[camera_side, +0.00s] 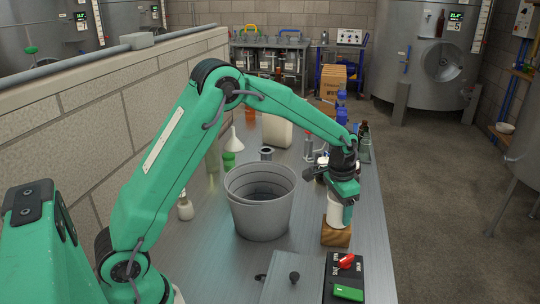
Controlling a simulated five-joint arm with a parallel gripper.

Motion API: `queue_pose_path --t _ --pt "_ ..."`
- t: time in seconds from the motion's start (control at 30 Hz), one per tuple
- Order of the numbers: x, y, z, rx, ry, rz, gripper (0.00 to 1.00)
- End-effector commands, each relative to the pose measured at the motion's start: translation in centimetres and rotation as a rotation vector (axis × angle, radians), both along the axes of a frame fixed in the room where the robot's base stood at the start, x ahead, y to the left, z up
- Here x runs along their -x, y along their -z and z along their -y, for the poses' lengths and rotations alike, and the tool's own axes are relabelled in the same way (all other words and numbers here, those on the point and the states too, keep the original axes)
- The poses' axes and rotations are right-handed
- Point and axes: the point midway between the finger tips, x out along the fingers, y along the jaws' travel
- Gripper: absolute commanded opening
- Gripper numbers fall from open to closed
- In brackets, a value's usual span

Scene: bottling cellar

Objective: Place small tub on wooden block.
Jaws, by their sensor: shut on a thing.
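The small tub (335,209) is a white, upright cup-like container near the right side of the bench. My gripper (346,208) is shut on it from above, with one green finger showing on its right side. The wooden block (336,234) is brown and sits on the bench directly below the tub. The tub's bottom meets the block's top in the picture; I cannot tell whether they touch or a thin gap is left. The tub's upper rim is partly hidden by my gripper.
A large grey bucket (260,212) stands left of the block. A switch box (347,282) with red and green controls and a grey lidded box (291,280) are in front. Bottles (364,148), a funnel (233,139) and a pale canister (277,131) stand farther back.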

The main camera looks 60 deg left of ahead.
Motion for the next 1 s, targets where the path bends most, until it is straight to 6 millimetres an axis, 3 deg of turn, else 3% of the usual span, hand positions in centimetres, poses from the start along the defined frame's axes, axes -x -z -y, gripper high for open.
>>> queue_pose_path --t 0.43,0.47,0.53,1.0 --pt "-0.02 0.38 0.01 0.000 0.000 0.001 0.35" --pt "0.01 0.41 0.01 0.000 0.000 0.000 0.73" --pt "0.01 0.40 0.01 0.000 0.000 0.000 0.86" --pt "-0.01 -0.11 0.01 0.000 0.000 0.001 0.89"
